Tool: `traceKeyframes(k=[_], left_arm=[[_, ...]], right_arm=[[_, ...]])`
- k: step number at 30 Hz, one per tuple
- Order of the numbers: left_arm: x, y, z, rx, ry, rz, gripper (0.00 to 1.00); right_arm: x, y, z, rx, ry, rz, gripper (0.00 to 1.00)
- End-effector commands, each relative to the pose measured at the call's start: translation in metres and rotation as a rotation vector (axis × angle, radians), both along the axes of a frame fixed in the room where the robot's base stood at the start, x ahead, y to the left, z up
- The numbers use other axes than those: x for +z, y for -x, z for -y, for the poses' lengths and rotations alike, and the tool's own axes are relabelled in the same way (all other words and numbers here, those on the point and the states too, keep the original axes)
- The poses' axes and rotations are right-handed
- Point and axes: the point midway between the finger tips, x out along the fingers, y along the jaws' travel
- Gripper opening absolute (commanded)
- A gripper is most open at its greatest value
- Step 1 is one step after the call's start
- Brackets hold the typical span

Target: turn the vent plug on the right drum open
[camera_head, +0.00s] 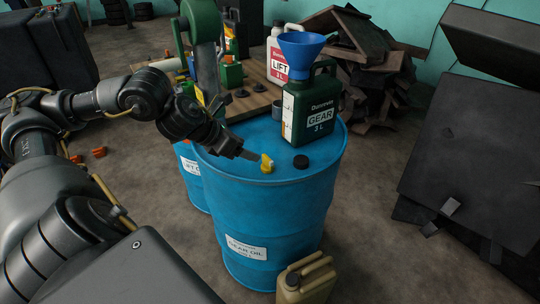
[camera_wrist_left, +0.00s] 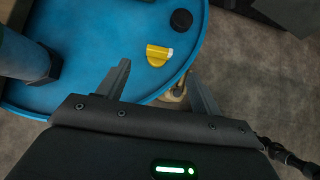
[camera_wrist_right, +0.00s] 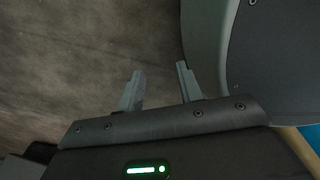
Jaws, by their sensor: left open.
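The right drum (camera_head: 275,215) is blue, with a gear oil label on its side. The yellow vent plug (camera_head: 267,163) sits on its top near the front left rim, left of a black cap (camera_head: 301,161). My left gripper (camera_head: 252,155) is just left of the plug. In the left wrist view the left gripper (camera_wrist_left: 160,82) is open and empty, and the plug (camera_wrist_left: 158,55) lies beyond the fingertips, between their lines. My right gripper (camera_wrist_right: 158,72) is open and empty over bare floor in the right wrist view; it does not show in the head view.
A green gear oil jug (camera_head: 309,108) with a blue funnel (camera_head: 302,44) stands on the drum behind the plug. A tan jerrycan (camera_head: 305,279) stands on the floor in front. A wooden board (camera_head: 246,104) with bottles lies behind. Dark scrap piles stand at the right.

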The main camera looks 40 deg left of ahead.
Motion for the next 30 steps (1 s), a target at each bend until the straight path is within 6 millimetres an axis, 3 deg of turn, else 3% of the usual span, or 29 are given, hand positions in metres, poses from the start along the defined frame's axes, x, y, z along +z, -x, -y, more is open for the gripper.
traceKeyframes(k=[5, 18, 30], left_arm=[[-0.011, -0.013, 0.005, 0.001, 0.008, 0.000, 0.65], [-0.064, -0.063, 0.020, 0.003, 0.007, -0.001, 0.65], [-0.074, -0.071, 0.022, 0.001, 0.003, 0.000, 0.65]], right_arm=[[0.009, 0.012, -0.002, 0.000, -0.003, -0.014, 0.36], [0.015, -0.004, -0.021, -0.005, -0.027, 0.005, 0.36], [0.016, 0.003, -0.018, -0.005, -0.024, -0.003, 0.36]])
